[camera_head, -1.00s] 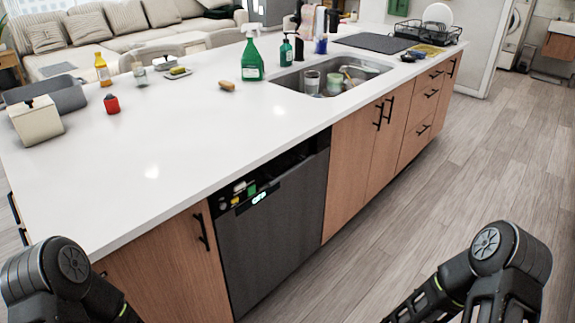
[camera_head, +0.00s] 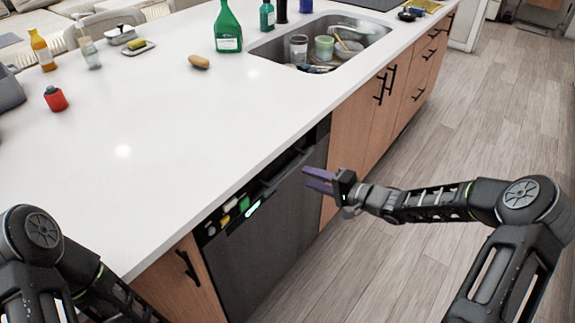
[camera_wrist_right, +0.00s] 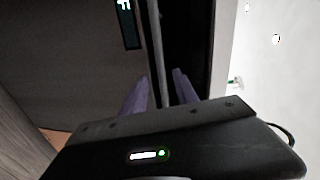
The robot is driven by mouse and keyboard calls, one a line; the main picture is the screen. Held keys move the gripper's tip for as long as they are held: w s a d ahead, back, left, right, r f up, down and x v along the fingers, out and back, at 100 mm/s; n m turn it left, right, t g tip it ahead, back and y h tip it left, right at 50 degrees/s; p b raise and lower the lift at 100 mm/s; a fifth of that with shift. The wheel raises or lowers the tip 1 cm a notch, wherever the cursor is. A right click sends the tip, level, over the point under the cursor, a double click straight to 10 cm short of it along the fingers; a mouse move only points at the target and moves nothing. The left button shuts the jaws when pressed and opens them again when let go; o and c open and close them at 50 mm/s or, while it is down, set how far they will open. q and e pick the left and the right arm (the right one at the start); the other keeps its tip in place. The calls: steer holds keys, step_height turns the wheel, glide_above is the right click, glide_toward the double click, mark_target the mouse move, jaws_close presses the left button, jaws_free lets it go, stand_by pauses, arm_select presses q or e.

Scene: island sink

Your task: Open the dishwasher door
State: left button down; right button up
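The dishwasher (camera_head: 265,240) has a dark grey door under the white counter. A dark recess with small coloured items runs along its top edge, beside a lit display (camera_head: 252,209). The door looks closed or nearly so. My right gripper (camera_head: 308,179), with purple fingers, is in front of the top right part of the door.
The counter (camera_head: 130,190) overhangs the dishwasher. The sink (camera_head: 320,45) holds cups and dishes. A green bottle (camera_head: 228,28), a red container (camera_head: 55,98) and a yellow bottle (camera_head: 42,50) stand on the counter. The wood floor (camera_head: 470,130) to the right is clear.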

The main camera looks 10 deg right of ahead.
mark_target(293, 172)
steer(key=shift+s+m, duration=0.15)
steer(key=shift+m, duration=0.35)
steer(key=shift+a, duration=0.1)
steer(key=shift+x, duration=3.85)
steer(key=shift+r, duration=0.1)
steer(key=shift+c, duration=0.3)
jaws_close()
